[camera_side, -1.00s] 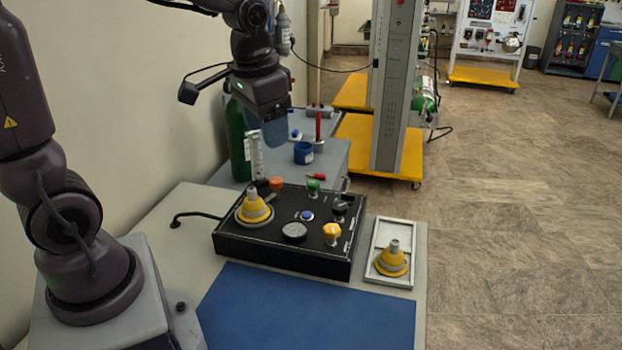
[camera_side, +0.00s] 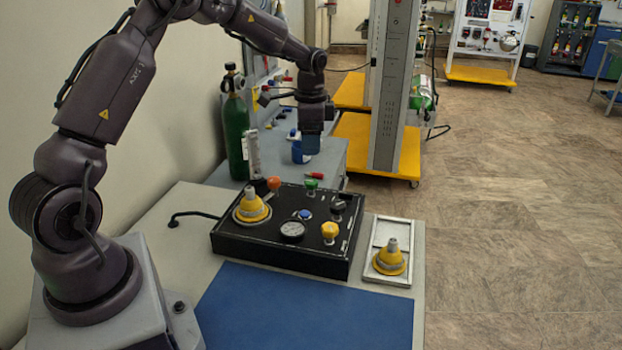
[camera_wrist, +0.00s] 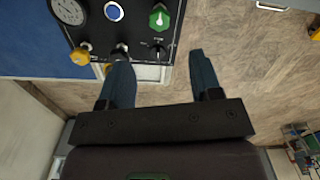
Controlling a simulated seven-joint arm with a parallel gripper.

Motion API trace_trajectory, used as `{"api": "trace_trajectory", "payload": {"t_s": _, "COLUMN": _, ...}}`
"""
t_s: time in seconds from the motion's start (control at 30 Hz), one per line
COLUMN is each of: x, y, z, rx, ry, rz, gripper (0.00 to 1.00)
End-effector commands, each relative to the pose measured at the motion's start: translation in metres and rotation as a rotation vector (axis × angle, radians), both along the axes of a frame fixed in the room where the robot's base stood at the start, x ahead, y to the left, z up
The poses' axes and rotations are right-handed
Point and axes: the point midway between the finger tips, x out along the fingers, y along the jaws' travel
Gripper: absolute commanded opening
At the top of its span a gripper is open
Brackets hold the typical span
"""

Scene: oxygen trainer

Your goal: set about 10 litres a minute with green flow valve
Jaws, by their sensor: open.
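The black control panel (camera_side: 275,258) sits on the bench. Its green flow valve (camera_side: 312,184) is near the back edge in the side view, and its green knob also shows at the top of the wrist view (camera_wrist: 159,18). My gripper (camera_side: 311,147) is above and behind the green valve in the side view, apart from it. In the wrist view my gripper (camera_wrist: 160,62) is open, with two blue fingers spread and nothing between them. The upright clear flow tube (camera_side: 254,156) stands behind the panel; its reading is too small to tell.
An orange knob (camera_side: 273,184), a yellow knob (camera_side: 330,230), a dark knob (camera_side: 338,206), a blue button (camera_side: 305,214), a gauge (camera_side: 292,230) and a yellow cone (camera_side: 252,207) crowd the panel. A green cylinder (camera_side: 236,135) stands behind. The blue mat (camera_side: 305,310) is clear.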

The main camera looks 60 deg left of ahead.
Motion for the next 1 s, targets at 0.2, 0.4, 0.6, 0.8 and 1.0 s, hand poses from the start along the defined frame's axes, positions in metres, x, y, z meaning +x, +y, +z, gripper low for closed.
{"api": "trace_trajectory", "payload": {"t_s": 0.2, "x": -0.001, "y": -0.001, "z": -0.049, "rx": -0.003, "ry": 0.005, "rz": 0.001, "gripper": 0.58}}
{"api": "trace_trajectory", "payload": {"t_s": 0.4, "x": -0.001, "y": -0.001, "z": -0.084, "rx": -0.002, "ry": 0.002, "rz": 0.003, "gripper": 0.58}}
{"api": "trace_trajectory", "payload": {"t_s": 0.6, "x": 0.000, "y": 0.000, "z": -0.101, "rx": -0.001, "ry": 0.001, "rz": 0.002, "gripper": 0.58}}
{"api": "trace_trajectory", "payload": {"t_s": 0.8, "x": 0.000, "y": 0.000, "z": -0.104, "rx": 0.000, "ry": 0.000, "rz": 0.002, "gripper": 0.58}}
{"api": "trace_trajectory", "payload": {"t_s": 1.0, "x": 0.000, "y": 0.000, "z": -0.104, "rx": 0.000, "ry": 0.000, "rz": 0.003, "gripper": 0.42}}
